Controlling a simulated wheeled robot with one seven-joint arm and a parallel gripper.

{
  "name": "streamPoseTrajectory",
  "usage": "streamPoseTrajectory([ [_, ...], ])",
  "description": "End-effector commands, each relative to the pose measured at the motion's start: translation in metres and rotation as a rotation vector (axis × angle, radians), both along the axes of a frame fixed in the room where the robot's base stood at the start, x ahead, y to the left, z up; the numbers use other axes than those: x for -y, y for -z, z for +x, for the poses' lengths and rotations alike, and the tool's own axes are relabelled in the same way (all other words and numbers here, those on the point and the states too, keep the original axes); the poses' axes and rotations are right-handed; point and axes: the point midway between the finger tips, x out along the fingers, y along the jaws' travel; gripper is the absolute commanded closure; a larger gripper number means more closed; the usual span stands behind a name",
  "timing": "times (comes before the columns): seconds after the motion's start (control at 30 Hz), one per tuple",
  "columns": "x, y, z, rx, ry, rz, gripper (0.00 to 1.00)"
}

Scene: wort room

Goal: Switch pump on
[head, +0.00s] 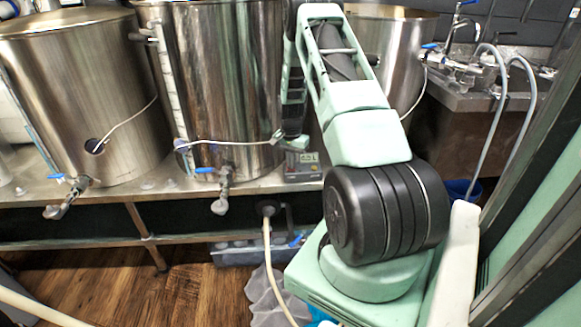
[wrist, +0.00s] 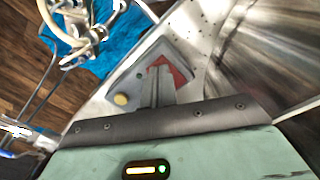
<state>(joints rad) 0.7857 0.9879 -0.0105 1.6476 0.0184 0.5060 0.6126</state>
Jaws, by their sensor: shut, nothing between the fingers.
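A small grey control box (head: 303,172) sits on the steel bench, right of the middle kettle's base. In the wrist view the box (wrist: 126,88) shows a red part (wrist: 182,67), partly hidden behind my fingers, and a round yellow button (wrist: 121,99) at its lower left. My gripper (wrist: 160,72) is shut and empty, with its fingertips over the red part. I cannot tell whether they touch it. In the head view my gripper (head: 295,143) is just above the box, partly hidden by my arm. The pump (head: 268,208) appears to be under the bench, with a pale hose.
Steel kettles stand on the bench: one at left (head: 75,110), one in the middle (head: 225,95), and one behind my arm (head: 405,60). Valves with blue handles (head: 205,170) stick out in front. A sink (head: 480,95) with hoses is at right.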

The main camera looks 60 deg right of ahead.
Motion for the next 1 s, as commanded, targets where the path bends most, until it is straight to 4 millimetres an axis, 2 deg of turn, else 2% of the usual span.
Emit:
streamPoseTrajectory([
  [0.1,0.000,0.004,0.000,0.000,0.000,-0.001,1.00],
  [0.27,0.000,-0.001,0.000,0.000,0.000,-0.001,1.00],
  [0.8,0.000,-0.052,0.000,0.000,-0.001,-0.001,1.00],
  [1.0,0.000,-0.058,0.000,0.000,-0.001,0.000,1.00],
])
